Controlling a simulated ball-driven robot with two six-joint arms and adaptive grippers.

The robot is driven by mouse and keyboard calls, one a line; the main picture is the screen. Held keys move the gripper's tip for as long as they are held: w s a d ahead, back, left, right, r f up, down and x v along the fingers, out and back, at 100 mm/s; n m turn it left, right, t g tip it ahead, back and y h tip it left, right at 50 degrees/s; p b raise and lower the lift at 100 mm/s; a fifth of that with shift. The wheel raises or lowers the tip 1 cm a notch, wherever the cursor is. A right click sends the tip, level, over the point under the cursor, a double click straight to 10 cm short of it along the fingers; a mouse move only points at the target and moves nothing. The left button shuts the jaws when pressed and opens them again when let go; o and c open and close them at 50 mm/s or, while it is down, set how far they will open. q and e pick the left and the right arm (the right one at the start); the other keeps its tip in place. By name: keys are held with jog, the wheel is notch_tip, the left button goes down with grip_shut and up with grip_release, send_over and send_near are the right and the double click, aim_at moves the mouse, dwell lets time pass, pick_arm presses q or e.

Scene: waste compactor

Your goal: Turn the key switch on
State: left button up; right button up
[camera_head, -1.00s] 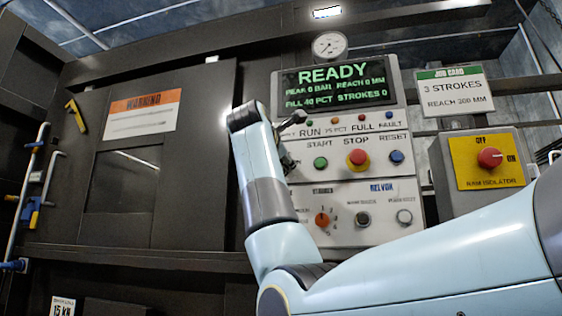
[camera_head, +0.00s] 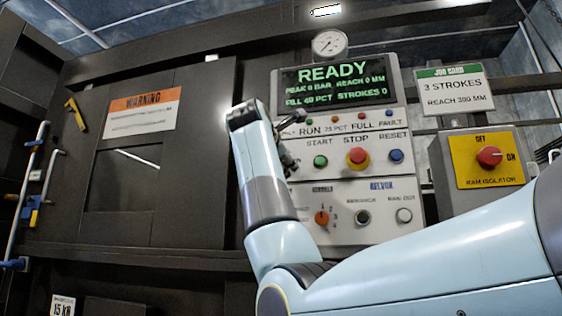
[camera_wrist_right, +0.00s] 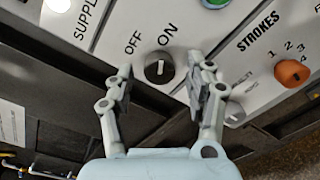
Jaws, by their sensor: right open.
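The key switch (camera_wrist_right: 157,69) is a round dark knob with a light upright bar, on the pale panel just below the OFF and ON labels in the right wrist view. My right gripper (camera_wrist_right: 160,78) is open, with one finger on each side of the switch in that view. I cannot tell whether the fingers touch it or how far they are from the panel. In the head view my right gripper (camera_head: 288,157) is at the left edge of the control panel (camera_head: 345,186), and my arm hides the switch. My left gripper is not in view.
The panel carries a green start button (camera_head: 320,161), a red stop button (camera_head: 357,157), a blue reset button (camera_head: 396,156) and an orange strokes knob (camera_head: 322,218). A yellow-plated isolator (camera_head: 487,178) stands to the right. The screen (camera_head: 338,83) reads READY.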

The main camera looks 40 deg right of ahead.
jog(key=v, duration=1.2)
